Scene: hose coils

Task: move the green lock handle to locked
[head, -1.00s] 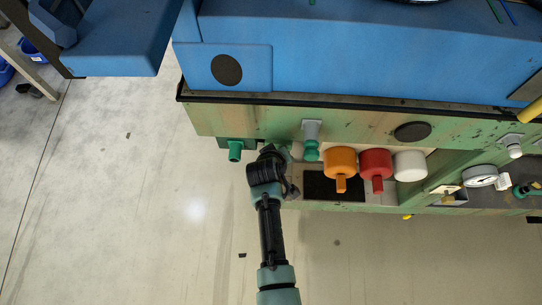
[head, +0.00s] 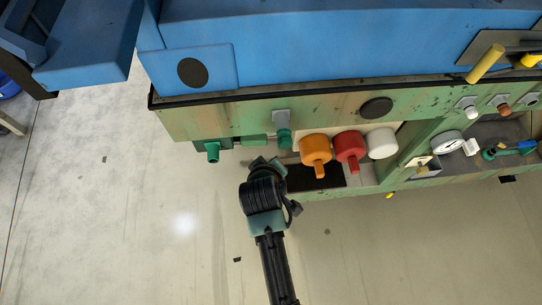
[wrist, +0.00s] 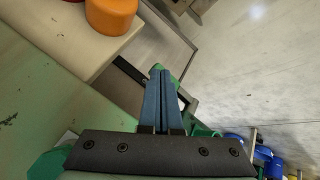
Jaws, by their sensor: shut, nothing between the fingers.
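Two green fittings show on the front of the machine in the head view. One is a green handle-like stub (head: 213,152) at the left end, beside a flat green block (head: 254,141). The other is a green knob (head: 284,138) on a grey mount. I cannot tell for sure which is the lock handle, or its setting. My gripper (head: 264,163) is just in front of the panel, below the block and between both fittings. In the wrist view its blue fingers (wrist: 161,78) are shut and empty, with a bit of green at their tips. Contact cannot be told.
Orange (head: 316,150), red (head: 350,147) and white (head: 381,143) knobs stand to the right of my gripper. A gauge (head: 447,143) sits farther right. The blue machine body (head: 330,50) overhangs above. The floor (head: 130,220) is clear at left.

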